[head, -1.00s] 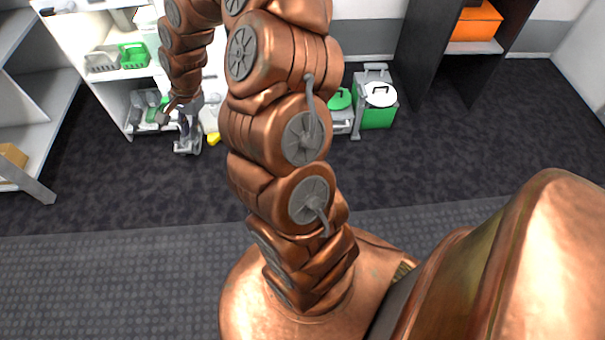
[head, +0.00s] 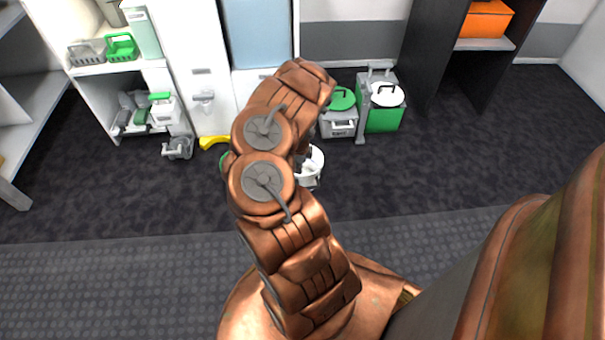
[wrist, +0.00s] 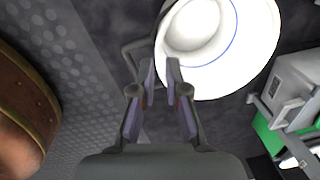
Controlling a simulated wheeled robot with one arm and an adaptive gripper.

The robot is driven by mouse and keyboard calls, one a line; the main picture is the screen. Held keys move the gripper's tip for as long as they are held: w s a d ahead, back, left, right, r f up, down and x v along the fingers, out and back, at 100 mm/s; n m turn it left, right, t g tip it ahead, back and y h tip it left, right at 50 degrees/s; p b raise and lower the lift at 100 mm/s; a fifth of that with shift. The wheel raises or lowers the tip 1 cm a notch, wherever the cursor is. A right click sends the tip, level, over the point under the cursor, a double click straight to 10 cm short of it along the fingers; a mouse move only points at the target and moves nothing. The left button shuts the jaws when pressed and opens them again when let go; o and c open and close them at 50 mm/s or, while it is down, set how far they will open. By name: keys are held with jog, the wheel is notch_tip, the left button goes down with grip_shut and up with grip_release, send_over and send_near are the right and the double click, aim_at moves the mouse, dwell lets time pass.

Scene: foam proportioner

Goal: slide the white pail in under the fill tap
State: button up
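The white pail (head: 314,166) stands on the dark floor just right of my arm, which hides part of it. In the wrist view the pail (wrist: 232,72) is seen from above, with a wide white rim and a blue ring inside. My gripper (wrist: 160,68) has its fingers apart, with a narrow gap, at the pail's left edge. One fingertip overlaps the rim; I cannot tell whether they touch it. A dark handle-like bar (wrist: 133,50) lies beside the left finger. A grey tap-like fitting (head: 204,97) sits on the white cabinet front, apart from the pail.
A yellow object (head: 213,142) lies on the floor by the cabinet. A grey fixture (head: 178,147) stands left. The floor in front is clear.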

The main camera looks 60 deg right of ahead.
aim_at(303, 175)
jog(key=shift+s+d+f, duration=0.4)
jog(key=shift+s+f, duration=0.05)
jog(key=shift+s, duration=0.1)
jog(key=shift+f, duration=0.1)
jog(key=f+b, duration=0.4)
jog(key=f, duration=0.1)
jog(key=shift+d+f+b, duration=0.2)
jog(key=shift+f+b, duration=0.1)
jog(key=shift+w+d+f+b, duration=0.15)
jog(key=shift+f+b, duration=0.7)
jog(key=shift+f, duration=0.15)
jog(key=shift+c, duration=0.3)
grip_shut()
